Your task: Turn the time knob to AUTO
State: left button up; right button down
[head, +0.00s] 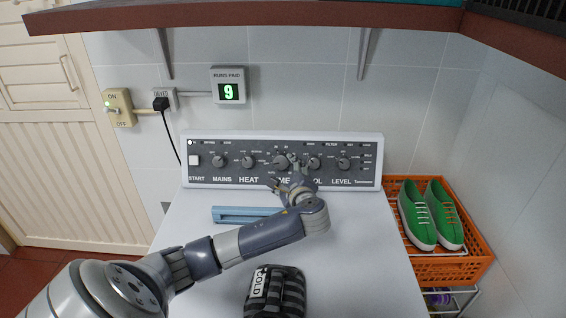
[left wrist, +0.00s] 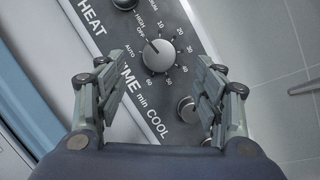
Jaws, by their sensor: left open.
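The time knob (left wrist: 158,56) is a grey round dial on the dark control panel (left wrist: 138,20), with numbers around it and the words OFF and AUTO at its left side. Its white pointer mark is toward the upper left, near OFF. In the head view the time knob (head: 281,162) sits at the panel's middle, just above my gripper. My left gripper (left wrist: 158,92) is open, its two fingers apart on either side below the knob, with nothing between them. In the head view my left gripper (head: 289,172) is in front of the panel, partly covering the TIME label. My right gripper is not in view.
Other knobs flank it: the heat knob (head: 248,162) at left and the cool knob (head: 314,163) at right. A blue handle-like piece (head: 232,215) and a dark bundle marked COLD (head: 275,292) lie on the white top. A shelf (head: 300,20) overhangs above.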

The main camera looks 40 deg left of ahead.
aim_at(281, 164)
pick_arm(q)
jog(key=x, duration=0.5)
jog(key=shift+w+a+f+p, duration=0.15)
jog(key=shift+w+a+p, duration=0.15)
jog(key=shift+p, duration=0.1)
jog(key=shift+w+a+f, duration=0.15)
jog(key=shift+w+a, duration=0.1)
jog(key=shift+a, duration=0.1)
jog(key=shift+w+a, duration=0.1)
jog(key=c, duration=1)
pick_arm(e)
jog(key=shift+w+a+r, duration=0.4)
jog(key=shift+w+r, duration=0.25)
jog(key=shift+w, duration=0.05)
